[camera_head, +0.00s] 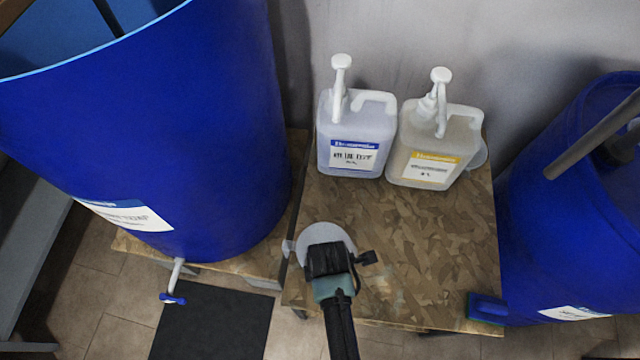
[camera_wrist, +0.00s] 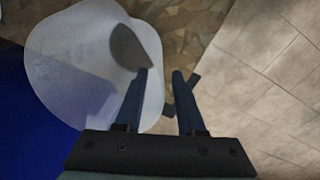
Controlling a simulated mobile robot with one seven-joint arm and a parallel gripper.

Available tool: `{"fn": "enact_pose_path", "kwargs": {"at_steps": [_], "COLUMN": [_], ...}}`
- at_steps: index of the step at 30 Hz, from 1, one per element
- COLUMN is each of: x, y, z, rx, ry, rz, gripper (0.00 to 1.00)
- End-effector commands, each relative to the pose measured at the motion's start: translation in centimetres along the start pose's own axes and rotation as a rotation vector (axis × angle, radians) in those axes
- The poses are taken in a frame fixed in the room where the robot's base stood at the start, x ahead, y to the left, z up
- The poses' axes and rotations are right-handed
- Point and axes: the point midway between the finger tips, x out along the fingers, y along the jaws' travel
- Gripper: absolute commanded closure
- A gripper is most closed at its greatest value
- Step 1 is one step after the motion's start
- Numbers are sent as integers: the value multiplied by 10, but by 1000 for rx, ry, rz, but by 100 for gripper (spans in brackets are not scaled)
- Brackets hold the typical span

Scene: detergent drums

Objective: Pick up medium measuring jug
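A translucent white measuring jug (camera_head: 330,236) stands at the front left edge of the wooden board table, partly hidden under my gripper (camera_head: 327,262). In the wrist view the jug (camera_wrist: 70,60) fills the upper left, with its open rim towards the camera. My gripper (camera_wrist: 160,76) is open there. Its left finger overlaps the jug and its right finger is outside, with the jug's right wall between them. I cannot tell whether either finger touches the wall. Another pale, round vessel (camera_head: 480,155) shows partly behind the yellow-labelled container; its size is unclear.
Two pump containers, blue-labelled (camera_head: 355,135) and yellow-labelled (camera_head: 433,150), stand at the back of the table (camera_head: 420,250). Large blue drums flank it at left (camera_head: 190,120) and right (camera_head: 570,220). The left drum has a tap (camera_head: 175,285). The table's middle is clear.

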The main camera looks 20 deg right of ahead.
Motion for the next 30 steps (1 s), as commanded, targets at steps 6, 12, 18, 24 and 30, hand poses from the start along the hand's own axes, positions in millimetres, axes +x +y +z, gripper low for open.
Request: {"fn": "enact_pose_path", "kwargs": {"at_steps": [6,12,18,24,30], "x": [27,31,30,30,30], "y": [1,1,1,1,0], "z": [-1,-1,-1,-1,-1], "rx": [1,1,1,1,0], "ry": [0,0,0,0,0], "rz": [-1,1,1,0,0], "gripper": [62,62,80,100,100]}}
